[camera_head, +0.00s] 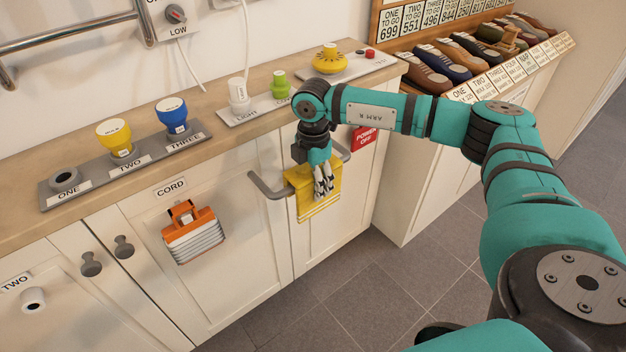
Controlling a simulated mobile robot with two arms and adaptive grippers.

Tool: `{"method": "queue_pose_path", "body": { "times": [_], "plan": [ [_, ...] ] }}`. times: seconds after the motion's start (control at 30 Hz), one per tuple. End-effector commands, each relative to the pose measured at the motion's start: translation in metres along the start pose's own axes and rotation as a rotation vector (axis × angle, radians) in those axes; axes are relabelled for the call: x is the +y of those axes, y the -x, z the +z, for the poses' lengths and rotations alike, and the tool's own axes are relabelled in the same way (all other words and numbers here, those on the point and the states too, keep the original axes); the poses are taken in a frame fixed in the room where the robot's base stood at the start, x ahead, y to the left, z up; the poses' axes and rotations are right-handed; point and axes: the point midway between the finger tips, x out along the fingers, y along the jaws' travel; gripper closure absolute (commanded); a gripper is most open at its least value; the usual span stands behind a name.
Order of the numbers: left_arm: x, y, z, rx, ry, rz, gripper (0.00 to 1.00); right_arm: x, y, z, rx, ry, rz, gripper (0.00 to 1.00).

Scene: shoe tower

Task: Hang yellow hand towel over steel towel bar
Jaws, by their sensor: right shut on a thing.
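The yellow hand towel (318,209) with pale stripes near its lower edge hangs at the grey steel towel bar (268,190) on the cabinet front. My right gripper (323,190) points down in front of the bar, with its fingers shut on the towel's upper part. The towel's top edge lies at the bar's height, and folds show beside the fingers. The gripper and towel hide the middle of the bar, so I cannot tell how far the towel passes behind it. My left gripper is not in view.
An orange cord holder (193,232) sticks out from the cabinet left of the bar. A red "POWER OFF" sign (366,138) is right of it. The counter (140,195) above holds yellow, blue, white and green items. Shoes (470,52) stand on a rack at the back right.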

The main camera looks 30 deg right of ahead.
Motion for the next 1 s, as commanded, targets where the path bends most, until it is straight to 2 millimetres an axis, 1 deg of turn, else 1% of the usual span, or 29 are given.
{"method": "queue_pose_path", "body": {
  "times": [0.1, 0.13, 0.33, 0.57, 0.67, 0.77, 0.87, 1.0],
  "plan": [
    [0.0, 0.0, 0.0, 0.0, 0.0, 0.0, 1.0, 0.0, 0.0, 0.0, 0.0, 0.0, 0.0, 0.79],
    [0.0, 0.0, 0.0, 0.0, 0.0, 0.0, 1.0, 0.0, 0.0, 0.0, 0.0, 0.0, 0.0, 0.42],
    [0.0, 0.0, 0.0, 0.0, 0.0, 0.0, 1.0, 0.0, 0.0, 0.0, 0.0, 0.0, 0.0, 0.16],
    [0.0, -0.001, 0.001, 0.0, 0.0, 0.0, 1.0, 0.0, 0.0, 0.0, 0.0, 0.0, -0.001, 0.16],
    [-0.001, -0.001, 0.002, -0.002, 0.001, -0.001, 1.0, 0.0, 0.004, 0.0, 0.0, 0.0, 0.0, 0.16],
    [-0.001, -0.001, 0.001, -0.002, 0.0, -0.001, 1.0, 0.0, 0.015, 0.0, 0.0, 0.0, 0.001, 0.16],
    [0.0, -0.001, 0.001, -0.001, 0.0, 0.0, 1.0, 0.001, 0.034, 0.0, 0.0, 0.0, 0.005, 0.16],
    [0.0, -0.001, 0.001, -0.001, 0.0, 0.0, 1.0, 0.001, 0.065, 0.0, 0.0, -0.001, 0.004, 0.16]
  ]
}}
